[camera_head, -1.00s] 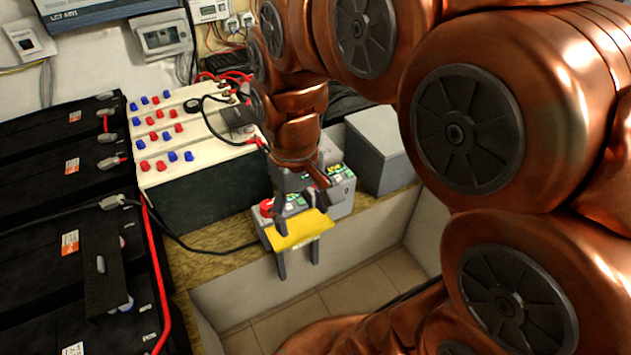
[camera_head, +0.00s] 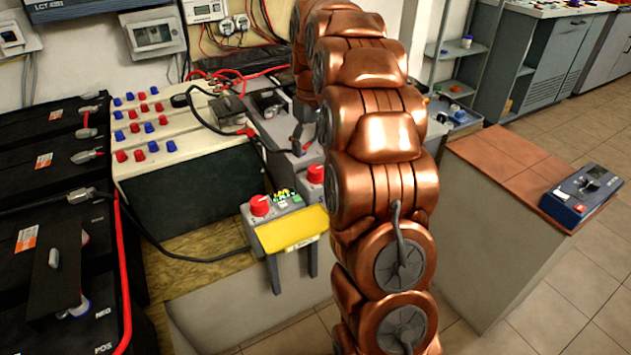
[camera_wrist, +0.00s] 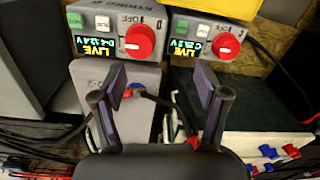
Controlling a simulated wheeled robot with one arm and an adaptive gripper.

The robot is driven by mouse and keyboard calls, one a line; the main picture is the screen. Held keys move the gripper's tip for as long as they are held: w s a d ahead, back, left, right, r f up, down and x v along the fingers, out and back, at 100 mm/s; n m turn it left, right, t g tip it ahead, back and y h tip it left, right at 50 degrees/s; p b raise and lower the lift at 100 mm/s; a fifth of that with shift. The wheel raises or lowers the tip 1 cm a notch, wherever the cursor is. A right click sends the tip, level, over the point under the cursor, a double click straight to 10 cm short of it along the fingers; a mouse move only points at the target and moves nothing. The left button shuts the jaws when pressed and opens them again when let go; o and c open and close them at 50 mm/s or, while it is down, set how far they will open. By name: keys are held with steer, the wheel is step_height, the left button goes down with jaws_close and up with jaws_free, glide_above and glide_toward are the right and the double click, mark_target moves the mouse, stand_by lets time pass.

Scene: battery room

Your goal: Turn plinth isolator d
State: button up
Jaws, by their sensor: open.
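In the wrist view, two grey isolator boxes sit side by side. The left display reads LIVE and D, so this is isolator d (camera_wrist: 112,75), with a round red knob (camera_wrist: 139,40) whose white mark lies roughly level. The right box is isolator c (camera_wrist: 205,45), also LIVE, with its own red knob (camera_wrist: 227,46). My gripper (camera_wrist: 160,82) is open and empty, its fingers spread below the knobs in the picture, apart from both. In the head view, d's knob (camera_head: 316,173) shows beside my arm, which hides much of its box; c's knob (camera_head: 260,205) is clear.
A yellow plate (camera_head: 292,230) hangs at the front of the isolators. A cream-topped battery bank (camera_head: 185,150) with red and blue caps stands left, black batteries (camera_head: 40,240) further left. Cables cross between them. A blue device (camera_head: 582,190) lies on the right counter. Tiled floor is open at right.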

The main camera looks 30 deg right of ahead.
mark_target(316, 168)
steer(key=w+d+f, duration=0.1)
steer(key=d+f+b, duration=0.1)
steer(key=d+f, duration=0.1)
steer(key=shift+w+f, duration=0.1)
steer(key=shift+w, duration=0.3)
step_height(316, 168, down, 8)
steer(key=shift+a+r+b, duration=0.1)
steer(key=shift+r+b, duration=0.15)
steer(key=shift+b, duration=0.25)
steer(key=c, duration=1.2)
